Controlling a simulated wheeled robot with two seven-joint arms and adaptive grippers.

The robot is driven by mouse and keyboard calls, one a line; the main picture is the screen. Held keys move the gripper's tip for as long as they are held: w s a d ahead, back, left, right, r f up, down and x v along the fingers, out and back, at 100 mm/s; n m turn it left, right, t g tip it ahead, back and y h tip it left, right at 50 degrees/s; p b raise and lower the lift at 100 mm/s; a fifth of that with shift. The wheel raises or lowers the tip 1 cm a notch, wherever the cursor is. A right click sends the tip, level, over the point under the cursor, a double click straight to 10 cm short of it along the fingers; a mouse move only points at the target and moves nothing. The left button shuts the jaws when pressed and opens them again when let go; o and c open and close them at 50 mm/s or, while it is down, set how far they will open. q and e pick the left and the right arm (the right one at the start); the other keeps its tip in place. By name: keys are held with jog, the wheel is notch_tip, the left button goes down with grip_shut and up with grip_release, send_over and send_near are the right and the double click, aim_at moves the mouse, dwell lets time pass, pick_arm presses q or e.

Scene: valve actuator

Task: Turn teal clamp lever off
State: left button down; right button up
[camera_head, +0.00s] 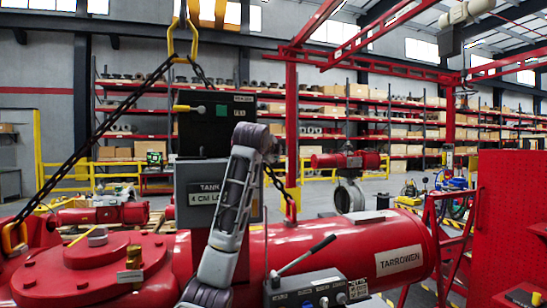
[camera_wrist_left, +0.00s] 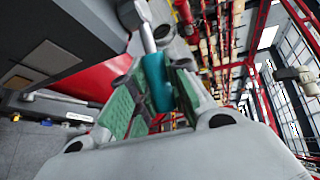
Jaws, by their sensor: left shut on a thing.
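The teal clamp lever (camera_wrist_left: 157,82) shows in the left wrist view as a rounded teal grip on a grey metal stem. My left gripper (camera_wrist_left: 154,97) has its green-padded fingers on both sides of the teal grip and is shut on it. In the head view my left arm rises from the bottom middle in front of the grey control cabinet. There I cannot make out the fingers or the teal lever. My right gripper is in neither view.
The dark control box (camera_head: 205,130) carries a yellow lever (camera_head: 187,108). A grey box with a black-handled lever (camera_head: 306,255) stands before the large red cylinder (camera_head: 345,243). A chain (camera_head: 95,140) hangs at the left. A red panel (camera_head: 510,215) stands at the right.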

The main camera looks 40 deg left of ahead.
pick_arm(q)
jog(key=shift+f, duration=0.15)
jog(key=c, duration=1.3)
grip_release()
jog(key=shift+c, duration=0.2)
jog(key=shift+s, duration=0.1)
jog(key=v, duration=1.2)
